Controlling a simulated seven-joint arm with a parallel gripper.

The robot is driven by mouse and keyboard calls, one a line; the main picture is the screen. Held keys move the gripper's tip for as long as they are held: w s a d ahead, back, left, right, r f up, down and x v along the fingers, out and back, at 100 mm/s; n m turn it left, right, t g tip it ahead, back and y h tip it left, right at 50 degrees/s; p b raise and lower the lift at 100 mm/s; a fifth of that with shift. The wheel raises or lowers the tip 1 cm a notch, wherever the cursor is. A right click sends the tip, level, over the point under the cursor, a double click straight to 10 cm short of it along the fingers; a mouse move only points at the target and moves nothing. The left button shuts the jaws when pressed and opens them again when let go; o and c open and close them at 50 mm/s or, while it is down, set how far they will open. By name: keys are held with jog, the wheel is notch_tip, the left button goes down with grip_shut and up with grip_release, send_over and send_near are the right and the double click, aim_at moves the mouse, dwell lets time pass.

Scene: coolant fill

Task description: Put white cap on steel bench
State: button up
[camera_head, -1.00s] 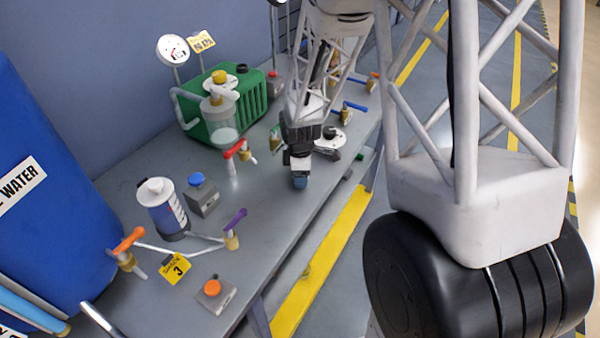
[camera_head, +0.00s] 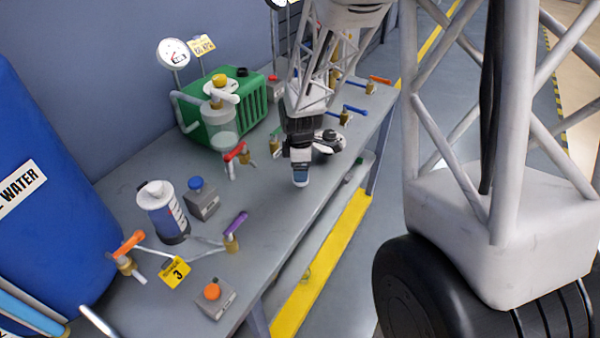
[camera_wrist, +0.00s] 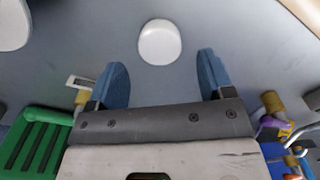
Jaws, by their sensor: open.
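In the wrist view a plain white rounded piece, which looks like the white cap (camera_wrist: 160,43), shows against the grey surface of the steel bench (camera_wrist: 225,38). It sits beyond and between my blue fingertips, with a gap to each. My gripper (camera_wrist: 158,80) is open, with nothing seen between its fingers. In the head view my gripper (camera_head: 301,177) points down over the front part of the steel bench (camera_head: 262,215), right of the green machine. The cap is not clearly seen there; my gripper may hide it. Whether the fingertips touch the bench, I cannot tell.
The green machine (camera_head: 253,98) stands at the back with a clear jar (camera_head: 222,128). A white-topped canister (camera_head: 163,215), a blue-knobbed box (camera_head: 203,200), an orange-knobbed box (camera_head: 214,297) and several valves stand nearer. The bench's front edge runs close to my gripper.

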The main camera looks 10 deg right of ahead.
notch_tip(320, 180, up, 8)
dwell(0.5)
jog(key=shift+f, duration=0.1)
dwell(0.4)
jog(key=s+r+m+t, duration=0.1)
jog(key=s+r+m, duration=0.4)
jog(key=s, duration=0.4)
jog(key=s+d+r+m, duration=0.1)
jog(key=s+r+m, duration=0.4)
jog(key=s, duration=0.5)
jog(key=s+d+r+m+t, duration=0.1)
jog(key=s+r+m, duration=0.5)
jog(key=s, duration=0.4)
jog(key=shift+s+t, duration=0.15)
jog(key=shift+t, duration=0.15)
